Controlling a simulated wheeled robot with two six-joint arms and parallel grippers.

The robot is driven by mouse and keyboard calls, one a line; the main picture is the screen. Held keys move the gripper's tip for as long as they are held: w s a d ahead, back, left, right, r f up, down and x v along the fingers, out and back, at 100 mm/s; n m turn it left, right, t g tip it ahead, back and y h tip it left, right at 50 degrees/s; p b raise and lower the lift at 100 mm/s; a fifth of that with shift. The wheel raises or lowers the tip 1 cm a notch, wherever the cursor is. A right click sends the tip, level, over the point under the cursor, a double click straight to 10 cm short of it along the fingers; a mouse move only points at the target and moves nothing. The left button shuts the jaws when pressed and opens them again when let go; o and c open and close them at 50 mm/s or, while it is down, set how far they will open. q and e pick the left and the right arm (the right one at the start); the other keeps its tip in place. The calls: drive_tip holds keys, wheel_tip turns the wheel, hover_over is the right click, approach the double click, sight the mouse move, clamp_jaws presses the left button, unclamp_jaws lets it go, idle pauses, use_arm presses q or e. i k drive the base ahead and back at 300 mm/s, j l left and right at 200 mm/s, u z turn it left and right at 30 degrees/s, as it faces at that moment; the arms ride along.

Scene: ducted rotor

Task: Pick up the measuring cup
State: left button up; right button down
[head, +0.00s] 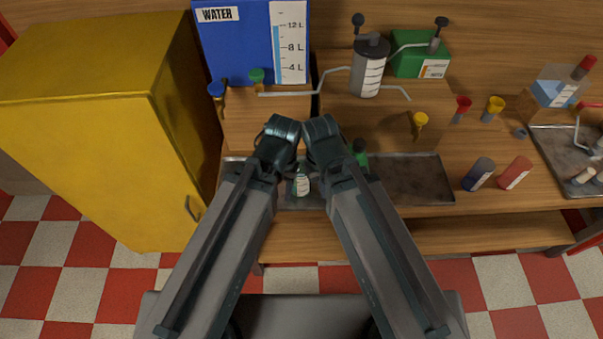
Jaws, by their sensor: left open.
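I cannot tell for certain which thing is the measuring cup. A small pale container with a green label (301,185) stands on the dark tray, partly hidden between my arms. A larger grey cylinder with scale marks and a dark top (369,75) stands on the raised wooden block at the back. My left gripper (281,130) is open above the tray, up and left of the small container. My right gripper (321,129) is close beside it on the right; its fingers do not show clearly. I see nothing held in either.
A blue water tank (240,45) and a green box (420,60) stand at the back. A yellow cabinet (105,90) blocks the left. The dark tray (415,180) is bare on its right. Dark and red cylinders (479,174) (514,173) stand right of it.

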sight(300, 188)
drive_tip(key=z, duration=0.9)
drive_tip(key=k+z, duration=0.1)
drive_tip(key=z, duration=0.25)
drive_tip(key=k+z, duration=0.15)
drive_tip(key=z, duration=0.2)
drive_tip(key=k+l, duration=0.1)
drive_tip(key=k, duration=0.35)
drive_tip(key=k+l, duration=0.1)
drive_tip(key=k, duration=0.35)
